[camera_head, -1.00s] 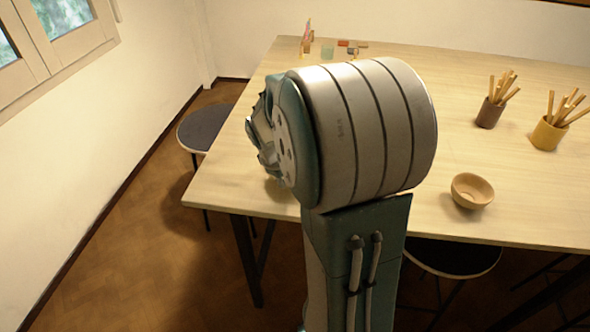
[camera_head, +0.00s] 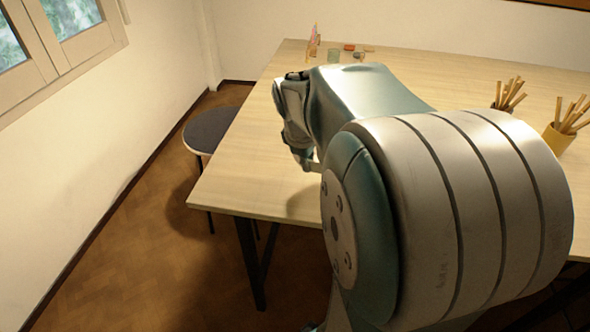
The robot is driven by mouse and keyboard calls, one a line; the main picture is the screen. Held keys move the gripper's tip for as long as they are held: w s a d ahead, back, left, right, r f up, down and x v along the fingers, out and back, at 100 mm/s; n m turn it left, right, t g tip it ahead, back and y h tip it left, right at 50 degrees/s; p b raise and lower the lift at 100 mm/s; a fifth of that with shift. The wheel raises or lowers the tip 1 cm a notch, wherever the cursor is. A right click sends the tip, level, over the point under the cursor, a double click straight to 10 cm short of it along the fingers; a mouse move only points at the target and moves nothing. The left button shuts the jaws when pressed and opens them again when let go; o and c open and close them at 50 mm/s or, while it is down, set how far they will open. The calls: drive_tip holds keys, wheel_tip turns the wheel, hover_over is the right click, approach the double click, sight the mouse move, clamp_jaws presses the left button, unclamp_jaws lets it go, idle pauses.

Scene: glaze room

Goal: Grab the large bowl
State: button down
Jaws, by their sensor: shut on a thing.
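No bowl shows now; my arm covers the middle and right of the near tabletop. My gripper (camera_head: 310,162) is partly in view at the far side of my arm, above the left part of the wooden table (camera_head: 245,180). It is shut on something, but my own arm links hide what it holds. I cannot tell whether that is the large bowl.
A brown pot (camera_head: 505,103) and a yellow pot (camera_head: 557,138), both with wooden sticks, stand at the right. Small items, including a greenish cup (camera_head: 334,56), lie at the far left end. A dark round stool (camera_head: 213,128) stands left of the table.

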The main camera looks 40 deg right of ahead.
drive_tip(key=s+d+r, duration=0.3)
drive_tip(key=s, duration=0.5)
drive_tip(key=shift+s+r, duration=0.2)
drive_tip(key=shift+r, duration=0.2)
